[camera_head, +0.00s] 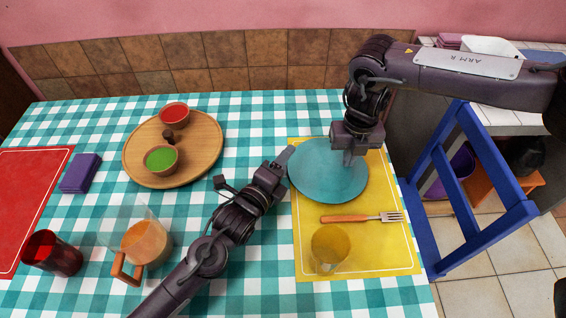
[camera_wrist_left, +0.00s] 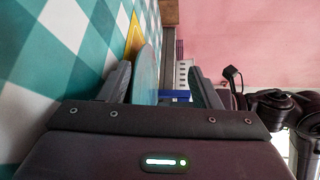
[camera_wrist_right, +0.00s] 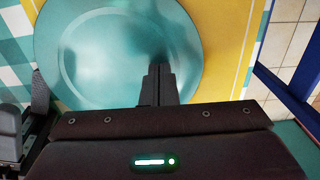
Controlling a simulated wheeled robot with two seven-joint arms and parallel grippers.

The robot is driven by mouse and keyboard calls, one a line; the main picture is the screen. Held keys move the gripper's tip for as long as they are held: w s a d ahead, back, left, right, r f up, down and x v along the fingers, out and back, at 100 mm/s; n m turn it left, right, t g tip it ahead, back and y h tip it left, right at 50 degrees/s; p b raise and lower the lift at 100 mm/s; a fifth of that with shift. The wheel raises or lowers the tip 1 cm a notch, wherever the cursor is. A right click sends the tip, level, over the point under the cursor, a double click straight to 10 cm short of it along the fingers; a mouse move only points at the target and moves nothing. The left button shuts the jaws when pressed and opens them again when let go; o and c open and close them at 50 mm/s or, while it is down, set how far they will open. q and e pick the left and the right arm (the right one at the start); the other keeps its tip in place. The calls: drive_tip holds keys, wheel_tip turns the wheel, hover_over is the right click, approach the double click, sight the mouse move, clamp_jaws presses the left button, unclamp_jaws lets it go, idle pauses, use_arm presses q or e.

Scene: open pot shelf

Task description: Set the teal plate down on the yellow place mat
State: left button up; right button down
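The round teal plate (camera_head: 315,183) lies over the upper part of the yellow place mat (camera_head: 375,255). It looks flat, and its left rim reaches the mat's left edge. The plate also fills much of the right wrist view (camera_wrist_right: 110,85). My left gripper (camera_head: 284,160) is at the plate's left rim with fingers apart. In the left wrist view the plate (camera_wrist_left: 147,72) shows edge-on between those fingers, nearer the left one. My right gripper (camera_head: 348,158) points down over the plate's right part, its fingers together (camera_wrist_right: 158,75) with nothing visible between them. Fingertip contact is unclear.
A fork (camera_head: 362,218) and a yellow glass (camera_head: 328,246) are on the mat below the plate. A pitcher (camera_head: 140,243), dark red glass (camera_head: 52,253), purple napkin (camera_head: 80,173) and wooden tray (camera_head: 205,150) with bowls stand left. A blue chair (camera_head: 462,200) is at the right.

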drive_tip(key=shift+f, duration=0.15)
idle(0.4)
use_arm(q)
drive_tip(key=shift+a+f, duration=0.1)
drive_tip(key=shift+a, duration=0.3)
drive_tip(key=shift+s+a, duration=0.2)
drive_tip(key=shift+a, duration=0.9)
use_arm(e)
drive_tip(key=shift+f, duration=0.2)
use_arm(q)
drive_tip(key=shift+s+a+f, duration=0.1)
drive_tip(key=shift+s+a, duration=0.05)
drive_tip(key=shift+a, duration=0.6)
drive_tip(key=shift+s+a, duration=0.1)
drive_tip(key=shift+a, duration=0.65)
drive_tip(key=shift+a, duration=0.1)
